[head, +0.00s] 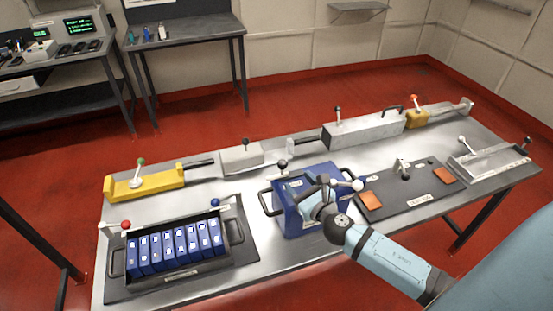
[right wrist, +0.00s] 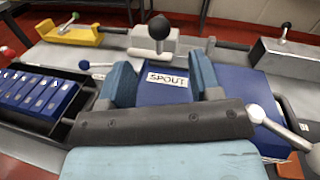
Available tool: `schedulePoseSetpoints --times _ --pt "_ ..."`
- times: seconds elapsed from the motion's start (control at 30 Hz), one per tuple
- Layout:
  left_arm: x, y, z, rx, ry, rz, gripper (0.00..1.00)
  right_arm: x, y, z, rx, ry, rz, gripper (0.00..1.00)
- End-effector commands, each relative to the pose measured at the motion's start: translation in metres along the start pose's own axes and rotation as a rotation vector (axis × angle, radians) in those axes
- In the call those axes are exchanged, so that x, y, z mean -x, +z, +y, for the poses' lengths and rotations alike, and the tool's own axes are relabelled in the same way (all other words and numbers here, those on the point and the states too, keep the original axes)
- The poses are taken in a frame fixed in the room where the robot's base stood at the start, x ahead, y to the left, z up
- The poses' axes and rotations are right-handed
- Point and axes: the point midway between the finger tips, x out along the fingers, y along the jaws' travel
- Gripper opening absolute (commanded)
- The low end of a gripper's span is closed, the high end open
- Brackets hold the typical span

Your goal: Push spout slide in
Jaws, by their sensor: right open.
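A blue box (head: 292,219) stands at the front middle of the table, with dark side handles. In the right wrist view its top bears a label reading SPOUT (right wrist: 167,79). A black-knobbed lever (head: 283,164) rises at its back edge and shows large in the wrist view (right wrist: 158,28). A white-knobbed lever (head: 357,185) sits at its right side, also in the wrist view (right wrist: 255,113). My right gripper (head: 311,187) is open over the box top, its fingers (right wrist: 162,80) either side of the label, with nothing between them. Contact cannot be told. My left gripper is not in view.
A black tray of blue cells (head: 176,248) stands left of the box. A dark plate with orange pads (head: 400,193) lies to the right. A yellow slide (head: 146,184), grey block (head: 241,158) and metal block (head: 362,128) line the back. A small metal tray (head: 490,160) is far right.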

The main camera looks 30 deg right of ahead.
Motion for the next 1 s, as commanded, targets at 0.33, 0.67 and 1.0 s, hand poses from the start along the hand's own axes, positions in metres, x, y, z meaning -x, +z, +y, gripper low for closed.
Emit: schedulePoseSetpoints --times 0.33,0.67,1.0 --pt "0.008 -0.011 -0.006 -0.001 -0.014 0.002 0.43 -0.074 0.002 0.0 -0.004 -0.001 0.0 0.58" --pt "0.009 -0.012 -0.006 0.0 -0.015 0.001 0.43 -0.105 0.0 0.0 -0.004 0.001 0.001 0.58" --pt "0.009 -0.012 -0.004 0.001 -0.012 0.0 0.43 -0.105 0.0 0.001 -0.004 0.001 0.001 0.42"
